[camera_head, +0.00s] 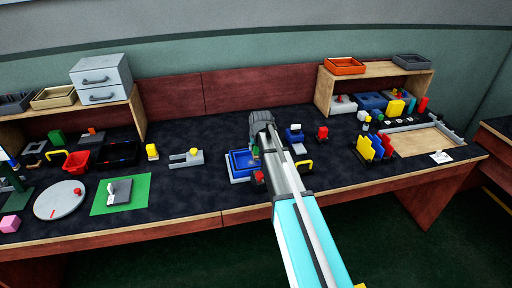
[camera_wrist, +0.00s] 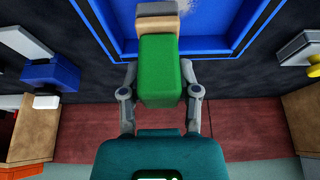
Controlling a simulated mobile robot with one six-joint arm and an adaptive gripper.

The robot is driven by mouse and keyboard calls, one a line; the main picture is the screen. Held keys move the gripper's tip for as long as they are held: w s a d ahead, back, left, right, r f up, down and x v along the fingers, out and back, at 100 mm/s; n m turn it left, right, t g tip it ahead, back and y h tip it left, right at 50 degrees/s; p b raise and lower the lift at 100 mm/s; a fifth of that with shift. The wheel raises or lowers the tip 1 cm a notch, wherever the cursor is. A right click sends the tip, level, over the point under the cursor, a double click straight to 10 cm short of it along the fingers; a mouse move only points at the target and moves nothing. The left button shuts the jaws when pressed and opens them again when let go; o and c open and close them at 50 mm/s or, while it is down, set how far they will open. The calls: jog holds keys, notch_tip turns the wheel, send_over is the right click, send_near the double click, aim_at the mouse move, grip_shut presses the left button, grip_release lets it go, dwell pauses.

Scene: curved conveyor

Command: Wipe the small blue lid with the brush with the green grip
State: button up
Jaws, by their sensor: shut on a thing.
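The brush's green grip (camera_wrist: 160,70) is between the two fingers of my gripper (camera_wrist: 160,104) in the wrist view, and my gripper is shut on it. The brush's beige and grey head (camera_wrist: 157,22) points to the top of that view, over the blue lid (camera_wrist: 222,30). A whitish patch shows on the lid beside the brush head. I cannot tell whether the bristles touch the lid. In the head view, the blue lid (camera_head: 238,162) lies on the dark bench, partly hidden by my arm. A bit of the green grip (camera_head: 256,153) shows there.
A grey piece with a yellow knob (camera_head: 193,155) lies left of the lid. A blue and white block (camera_head: 294,133), a red block (camera_head: 322,133) and a yellow handle (camera_head: 304,165) stand to the right. Shelves stand at both back sides.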

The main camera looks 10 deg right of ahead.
jog(key=shift+r+p, duration=1.55)
jog(key=shift+r, duration=0.25)
jog(key=shift+r, duration=0.15)
jog(key=shift+r+p, duration=1.4)
jog(key=shift+p, duration=0.1)
jog(key=shift+f, duration=0.1)
jog(key=shift+a+f+b, duration=0.2)
jog(key=shift+f+b, duration=0.3)
jog(key=shift+b, duration=0.1)
jog(key=shift+d+f, duration=0.1)
jog(key=shift+d, duration=0.15)
